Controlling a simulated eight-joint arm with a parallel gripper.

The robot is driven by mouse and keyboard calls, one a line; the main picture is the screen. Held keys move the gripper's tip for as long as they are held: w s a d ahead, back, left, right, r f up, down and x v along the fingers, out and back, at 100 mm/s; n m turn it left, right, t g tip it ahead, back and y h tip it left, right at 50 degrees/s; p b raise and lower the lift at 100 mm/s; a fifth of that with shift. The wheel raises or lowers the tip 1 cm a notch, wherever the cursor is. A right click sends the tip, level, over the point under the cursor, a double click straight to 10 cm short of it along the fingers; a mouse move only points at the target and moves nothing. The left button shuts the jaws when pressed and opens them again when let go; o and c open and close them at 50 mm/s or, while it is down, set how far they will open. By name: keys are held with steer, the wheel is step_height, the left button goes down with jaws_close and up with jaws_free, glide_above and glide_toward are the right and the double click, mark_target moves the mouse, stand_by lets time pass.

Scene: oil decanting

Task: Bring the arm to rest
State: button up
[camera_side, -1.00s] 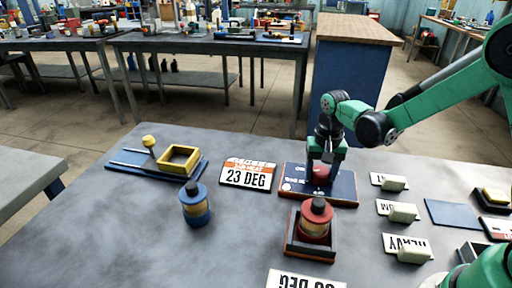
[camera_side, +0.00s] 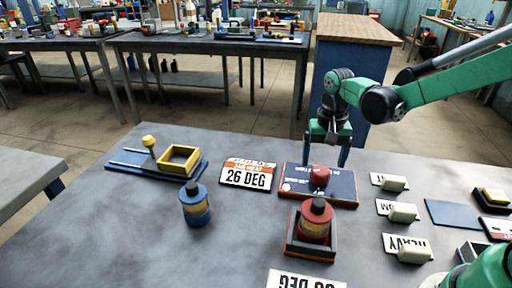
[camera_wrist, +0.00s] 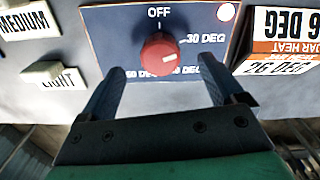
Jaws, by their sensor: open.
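My gripper (camera_side: 326,160) is open and empty, raised just above the red knob (camera_side: 319,176) on the blue dial panel (camera_side: 341,187). In the wrist view my gripper's fingers (camera_wrist: 161,72) are spread apart on either side below the red knob (camera_wrist: 159,54), with no contact that I can see. The knob's white mark points right and slightly down; labels read OFF above and 30 DEG at right, others are partly hidden. A lamp (camera_wrist: 226,12) on the panel glows white within a red ring. The jar heat sign (camera_side: 247,174) reads 26 DEG.
Pale blocks with labels (camera_side: 405,212) lie at right. The grey table's left front is clear.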

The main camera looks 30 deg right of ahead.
steer(key=shift+r, duration=0.8)
steer(key=shift+s+a+r, duration=0.1)
steer(key=shift+s+r, duration=0.05)
steer(key=shift+r, duration=0.1)
steer(key=s+a+r+n+t, duration=0.3)
steer(key=s+r+n+t, duration=0.2)
steer(key=s+n+t, duration=0.2)
steer(key=shift+s+a+r, duration=0.2)
steer(key=shift+s+a, duration=0.15)
steer(key=shift+a, duration=0.05)
